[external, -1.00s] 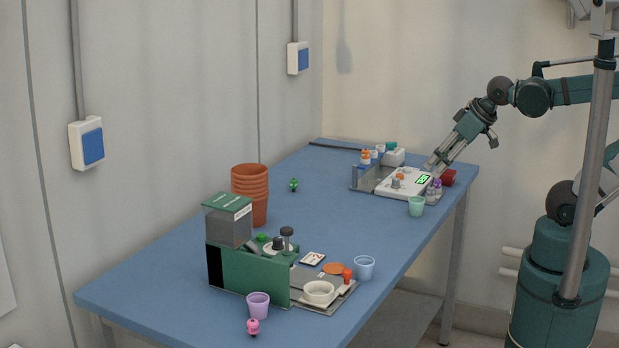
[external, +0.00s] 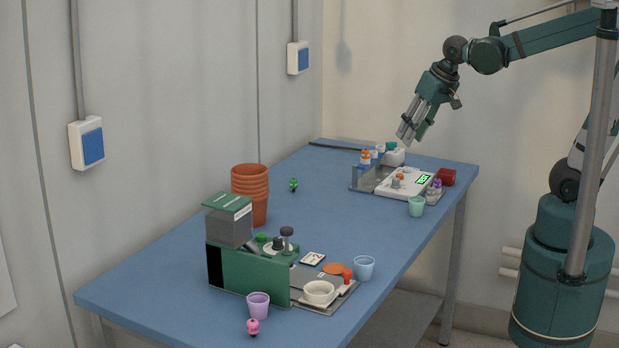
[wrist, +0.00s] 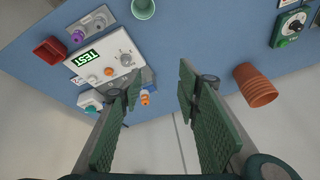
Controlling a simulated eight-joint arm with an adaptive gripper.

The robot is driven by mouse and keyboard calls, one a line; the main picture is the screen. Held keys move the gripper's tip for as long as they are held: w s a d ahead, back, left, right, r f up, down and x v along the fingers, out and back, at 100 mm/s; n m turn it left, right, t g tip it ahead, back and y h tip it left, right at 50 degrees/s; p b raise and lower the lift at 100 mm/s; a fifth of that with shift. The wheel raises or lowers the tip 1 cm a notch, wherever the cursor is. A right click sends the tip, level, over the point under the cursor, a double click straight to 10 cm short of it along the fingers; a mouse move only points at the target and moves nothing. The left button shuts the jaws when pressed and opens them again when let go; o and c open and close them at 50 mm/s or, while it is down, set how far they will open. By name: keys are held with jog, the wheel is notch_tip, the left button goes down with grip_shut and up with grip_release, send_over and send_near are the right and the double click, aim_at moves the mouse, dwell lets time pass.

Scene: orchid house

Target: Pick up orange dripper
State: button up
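A small orange-and-white dripper (external: 365,157) stands at the back left corner of the far tray in the external view. It also shows in the wrist view as a small orange-topped thing (wrist: 145,97), between my finger pads and nearer the left one. A second small orange-topped item (external: 397,180) sits on the white device; it shows in the wrist view (wrist: 108,72) too. I cannot tell surely which is meant. My gripper (external: 411,136) is open and empty, in the air above the far end of the table. Its two green pads (wrist: 158,90) are wide apart in the wrist view.
The white device (external: 410,184) with a green display is beside a white bottle with a green cap (external: 394,154), a red box (external: 446,177) and a green cup (external: 416,206). Stacked terracotta pots (external: 250,190) stand mid-table. A green station (external: 250,272) is at the near end.

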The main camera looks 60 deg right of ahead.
jog(key=w+d+r+m+g+p, duration=0.1)
jog(key=w+d+m+p, duration=0.25)
jog(key=w, duration=0.25)
jog(key=w+d+r+m+g+p, duration=0.1)
jog(key=w+d+m+g+p, duration=0.1)
jog(key=w+p, duration=0.35)
jog(key=m+g+p, duration=0.2)
jog(key=m+p, duration=0.3)
jog(key=p, duration=0.1)
send_over(360, 158)
notch_tip(360, 158, down, 4)
jog(key=f, duration=0.1)
jog(key=shift+w+d+f+m+p, duration=0.15)
jog(key=shift+d+f+m+p, duration=0.3)
jog(key=shift+d, duration=0.3)
jog(key=shift+f, duration=0.15)
jog(key=shift+f, duration=1.2)
jog(key=shift+a+f, duration=0.1)
jog(key=shift+f, duration=2.5)
jog(key=c, duration=0.8)
